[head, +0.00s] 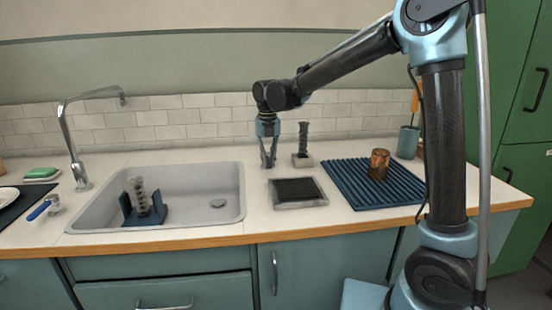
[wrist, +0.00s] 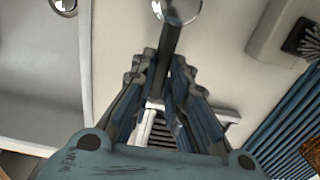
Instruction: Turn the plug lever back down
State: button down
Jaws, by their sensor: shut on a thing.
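The plug lever (wrist: 171,38) shows in the wrist view as a dark rod with a round chrome end (wrist: 178,8) at the top of the picture. My gripper (wrist: 163,75) has its fingers on both sides of the rod and is shut on it. In the head view my gripper (head: 268,162) points down at the counter just right of the sink's back right corner. I cannot make out the lever there, behind the fingers. How far the lever is turned is hard to tell.
The sink (head: 225,178) is to the left, with a blue rack (head: 150,215) inside. A dark tray (head: 297,190), an upright brush (head: 303,145) and a blue ribbed mat (head: 350,180) bearing a brown cup (head: 379,163) are close on the right. A faucet (head: 70,140) stands far left.

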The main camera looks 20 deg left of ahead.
aim_at(269, 162)
jog(key=shift+d, duration=0.1)
dwell(0.4)
jog(key=c, duration=1.6)
grip_release()
jog(key=shift+s, duration=0.1)
jog(key=shift+o, duration=0.2)
jog(key=shift+r, duration=0.1)
jog(key=shift+r, duration=0.3)
notch_tip(269, 162, up, 11)
